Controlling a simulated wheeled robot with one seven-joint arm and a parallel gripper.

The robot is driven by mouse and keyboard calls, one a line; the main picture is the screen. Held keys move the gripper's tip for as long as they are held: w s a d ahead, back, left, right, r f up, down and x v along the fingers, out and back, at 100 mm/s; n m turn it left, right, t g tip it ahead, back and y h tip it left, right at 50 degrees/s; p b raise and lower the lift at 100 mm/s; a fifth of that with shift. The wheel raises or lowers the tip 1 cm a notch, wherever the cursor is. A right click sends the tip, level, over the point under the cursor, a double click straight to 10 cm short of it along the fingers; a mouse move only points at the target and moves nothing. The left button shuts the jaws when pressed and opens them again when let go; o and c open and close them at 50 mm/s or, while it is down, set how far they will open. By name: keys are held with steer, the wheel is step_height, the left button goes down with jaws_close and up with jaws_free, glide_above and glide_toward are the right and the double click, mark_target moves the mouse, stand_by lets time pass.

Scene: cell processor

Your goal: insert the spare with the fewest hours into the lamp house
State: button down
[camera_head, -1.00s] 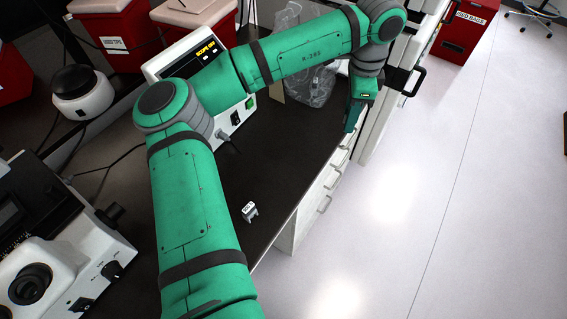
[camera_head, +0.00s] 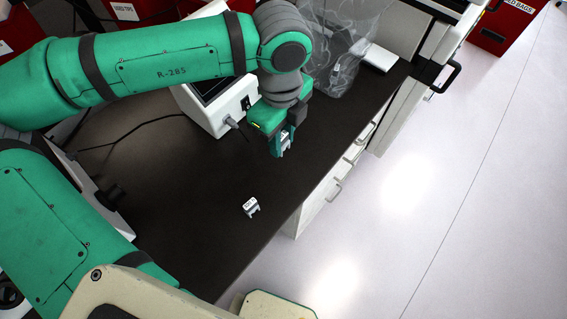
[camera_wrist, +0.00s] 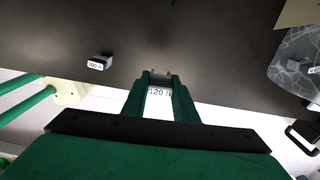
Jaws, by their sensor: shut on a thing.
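My gripper (camera_head: 281,150) is shut on a small spare (camera_wrist: 159,92) and holds it above the dark bench. In the wrist view its white label reads "120 h" between the two green fingers, and metal prongs show at its far end. Another small grey-white spare (camera_head: 251,207) sits alone on the bench, nearer the camera than my gripper. It shows left of my gripper in the wrist view (camera_wrist: 100,62); its label is too small to read surely. I cannot pick out the lamp house; the white microscope (camera_head: 90,185) at left is mostly hidden behind my arm.
A white powered box (camera_head: 222,105) with a cable stands behind my gripper. A clear plastic bag (camera_head: 345,45) lies at the back of the bench (camera_head: 190,235). Red bins stand beyond. The bench's right edge drops to white drawers (camera_head: 325,195). Bench around the loose spare is clear.

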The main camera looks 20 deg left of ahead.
mark_target(283, 153)
steer(key=shift+s, duration=0.1)
steer(key=shift+d+f, duration=0.1)
steer(key=shift+f, duration=0.05)
step_height(283, 153, down, 5)
steer(key=shift+d+r, duration=0.1)
steer(key=shift+f, duration=2.25)
steer(key=shift+f, duration=0.25)
steer(key=c, duration=1.4)
jaws_free()
